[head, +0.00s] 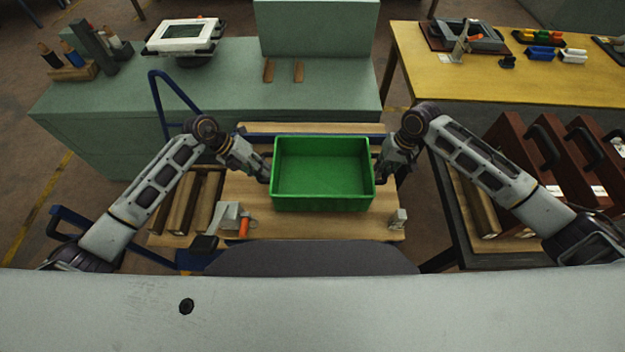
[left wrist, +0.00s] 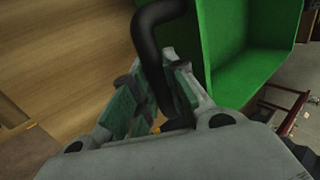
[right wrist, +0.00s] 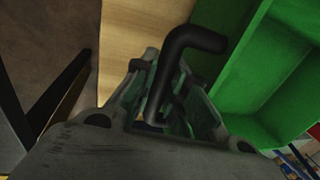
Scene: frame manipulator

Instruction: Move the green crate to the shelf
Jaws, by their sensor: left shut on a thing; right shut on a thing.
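The green crate (head: 322,172) is empty and sits between my two grippers in the head view, over the wooden cart top (head: 330,226). Its green wall also shows in the left wrist view (left wrist: 240,45) and in the right wrist view (right wrist: 265,70). My left gripper (head: 264,172) is shut on the black handle (left wrist: 160,45) at the crate's left side. My right gripper (head: 381,172) is shut on the black handle (right wrist: 185,50) at its right side. I cannot tell whether the crate rests on the wood or hangs just above it. No shelf can be clearly made out.
A green workbench (head: 210,90) stands behind the cart. A yellow table (head: 510,75) with small bins is at the back right. Dark red cases (head: 540,160) stand on the right. A small grey and orange item (head: 232,218) lies near the crate's front left.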

